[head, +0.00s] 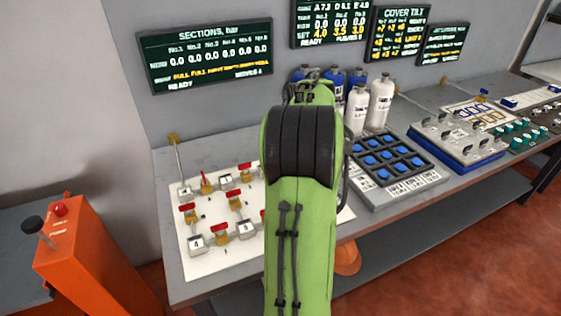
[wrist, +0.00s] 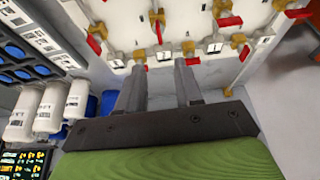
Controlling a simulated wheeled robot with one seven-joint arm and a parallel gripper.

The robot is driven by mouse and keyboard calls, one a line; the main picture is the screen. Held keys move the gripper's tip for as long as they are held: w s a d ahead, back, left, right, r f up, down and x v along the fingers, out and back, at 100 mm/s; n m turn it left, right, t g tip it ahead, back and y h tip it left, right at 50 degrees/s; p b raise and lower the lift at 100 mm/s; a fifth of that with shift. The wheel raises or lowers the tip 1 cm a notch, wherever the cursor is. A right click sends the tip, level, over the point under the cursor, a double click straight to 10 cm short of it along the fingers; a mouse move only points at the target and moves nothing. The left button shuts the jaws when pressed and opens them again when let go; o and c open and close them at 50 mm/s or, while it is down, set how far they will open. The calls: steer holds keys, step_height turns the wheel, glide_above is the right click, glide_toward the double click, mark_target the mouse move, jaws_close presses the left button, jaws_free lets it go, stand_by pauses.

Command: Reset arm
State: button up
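My green arm (head: 300,230) reaches up through the middle of the head view and over the bench. My gripper is hidden behind it there. In the wrist view my gripper (wrist: 161,68) shows two grey fingers set apart, with nothing seen between them. The fingertips point at the edge of a white valve panel (wrist: 110,12), which has red-handled brass valves; I cannot tell whether they touch it. The same white panel (head: 215,262) lies on the bench left of my arm in the head view, partly hidden by it.
Several dark screens (head: 205,55) hang on the wall. An orange pedestal (head: 95,255) with a lever stands at left. Bare bench (wrist: 232,78) shows beside the fingers.

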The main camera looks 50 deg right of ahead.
steer(key=shift+s+a+r, duration=0.1)
steer(key=shift+s+r, duration=0.15)
steer(key=shift+r, duration=0.35)
steer(key=w+a+r+n+t+y, duration=0.1)
steer(key=a+r, duration=0.2)
steer(key=a, duration=0.8)
steer(key=w+a+r+n, duration=0.1)
steer(key=a+r+n, duration=0.15)
steer(key=a, duration=0.95)
steer(key=s+a+f+n+y, duration=0.1)
steer(key=s+a+f+n, duration=0.1)
steer(key=s+a, duration=1.1)
steer(key=shift+s+a+f+t, duration=0.35)
steer(key=shift+s+a+t, duration=0.05)
steer(key=shift+a, duration=0.15)
steer(key=shift+n, duration=0.25)
